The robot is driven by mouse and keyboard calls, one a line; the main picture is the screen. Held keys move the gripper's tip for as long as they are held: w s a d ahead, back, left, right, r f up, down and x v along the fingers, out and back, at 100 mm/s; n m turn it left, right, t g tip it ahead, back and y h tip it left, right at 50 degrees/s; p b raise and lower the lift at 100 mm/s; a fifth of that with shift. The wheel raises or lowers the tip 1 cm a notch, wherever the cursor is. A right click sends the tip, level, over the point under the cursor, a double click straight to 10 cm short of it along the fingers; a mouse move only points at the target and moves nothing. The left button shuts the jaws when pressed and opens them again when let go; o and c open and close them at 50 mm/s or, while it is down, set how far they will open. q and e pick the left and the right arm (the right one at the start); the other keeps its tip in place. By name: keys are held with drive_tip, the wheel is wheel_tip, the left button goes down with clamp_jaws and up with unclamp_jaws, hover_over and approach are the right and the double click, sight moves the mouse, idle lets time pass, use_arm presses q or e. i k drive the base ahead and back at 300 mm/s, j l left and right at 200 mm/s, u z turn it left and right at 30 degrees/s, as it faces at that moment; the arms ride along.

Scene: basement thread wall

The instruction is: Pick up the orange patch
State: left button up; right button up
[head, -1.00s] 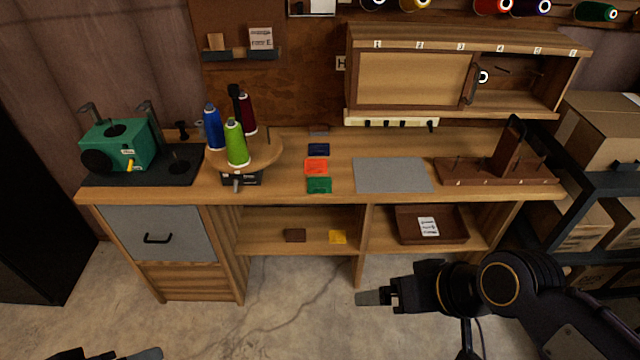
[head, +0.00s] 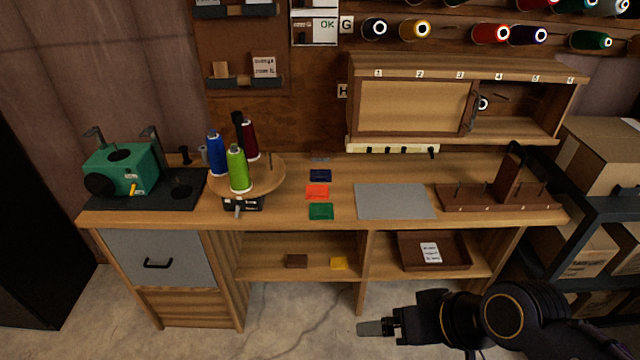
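The orange patch (head: 317,191) lies flat on the wooden tabletop, left of the grey mat. A dark blue patch (head: 320,175) lies just behind it and a green patch (head: 321,211) just in front. My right gripper (head: 372,328) is low at the bottom right, in front of the bench and well apart from the orange patch. It points left and appears empty; whether its fingers are apart cannot be made out. My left gripper is outside the view.
A round stand with thread cones (head: 246,178) is left of the patches. A grey mat (head: 394,201) and a pegged wooden rack (head: 500,196) are to the right. A green machine (head: 122,170) stands far left. The lower shelf holds brown and yellow patches and a tray (head: 433,251).

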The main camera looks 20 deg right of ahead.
sight(313, 192)
drive_tip(key=i+j+z, duration=0.35)
drive_tip(key=i+j, duration=0.3)
drive_tip(key=i+j+z, duration=0.35)
drive_tip(key=i+j, duration=0.4)
drive_tip(key=j, duration=0.05)
